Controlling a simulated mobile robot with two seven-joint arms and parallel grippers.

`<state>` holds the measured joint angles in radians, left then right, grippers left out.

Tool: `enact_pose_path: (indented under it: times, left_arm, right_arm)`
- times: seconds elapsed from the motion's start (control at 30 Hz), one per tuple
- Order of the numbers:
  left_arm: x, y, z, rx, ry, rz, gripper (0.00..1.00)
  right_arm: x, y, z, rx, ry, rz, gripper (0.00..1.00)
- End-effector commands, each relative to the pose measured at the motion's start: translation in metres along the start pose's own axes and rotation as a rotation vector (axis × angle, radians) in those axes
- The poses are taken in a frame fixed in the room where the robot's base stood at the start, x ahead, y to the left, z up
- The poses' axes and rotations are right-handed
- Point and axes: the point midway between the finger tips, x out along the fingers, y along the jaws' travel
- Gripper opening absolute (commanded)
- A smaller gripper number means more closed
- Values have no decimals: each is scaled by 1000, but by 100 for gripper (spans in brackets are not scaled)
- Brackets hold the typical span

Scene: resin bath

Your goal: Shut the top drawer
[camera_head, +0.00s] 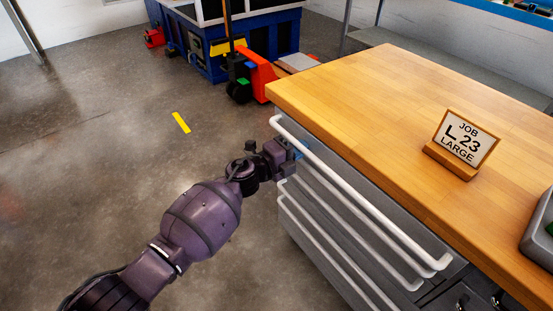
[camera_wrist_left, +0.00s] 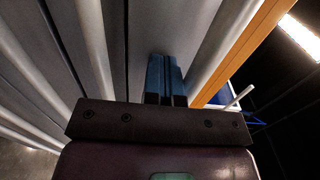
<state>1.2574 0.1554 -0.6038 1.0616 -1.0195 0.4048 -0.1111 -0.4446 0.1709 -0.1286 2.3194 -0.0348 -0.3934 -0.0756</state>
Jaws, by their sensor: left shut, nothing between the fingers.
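The top drawer, with its long white bar handle (camera_head: 365,201), is in the grey cabinet under the wooden worktop. Its front is close below the worktop edge; I cannot tell how far it stands out. My left gripper (camera_head: 297,153) is at the far end of this front, just below the top handle. In the left wrist view its blue fingers (camera_wrist_left: 166,78) are together and empty, pointing at the grey front between two bar handles. The top handle (camera_wrist_left: 222,45) is on their right there. Whether the fingertips touch the front is unclear. My right gripper is out of view.
Lower drawers with white handles (camera_head: 335,248) lie below. On the wooden worktop (camera_head: 370,110) stands a job sign (camera_head: 465,140); a grey tray (camera_head: 540,235) is at the right edge. A red pallet jack (camera_head: 262,75) and blue bin (camera_head: 210,62) stand behind. The floor at left is clear.

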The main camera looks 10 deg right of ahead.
Motion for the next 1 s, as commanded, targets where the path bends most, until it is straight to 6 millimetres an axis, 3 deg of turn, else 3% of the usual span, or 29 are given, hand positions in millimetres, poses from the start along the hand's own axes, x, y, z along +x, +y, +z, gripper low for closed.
enact_pose_path:
  times: [0.1,0.33,0.8,1.0]
  left_arm:
    - [16,4,-1,-5,2,2,0]
    - [31,2,0,-1,0,1,0]
    - [35,-5,0,3,-3,-5,0]
    - [26,-8,4,5,-4,-7,0]
  right_arm:
    - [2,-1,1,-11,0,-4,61]
    - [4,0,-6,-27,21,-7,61]
    - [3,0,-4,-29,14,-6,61]
    - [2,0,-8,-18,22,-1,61]
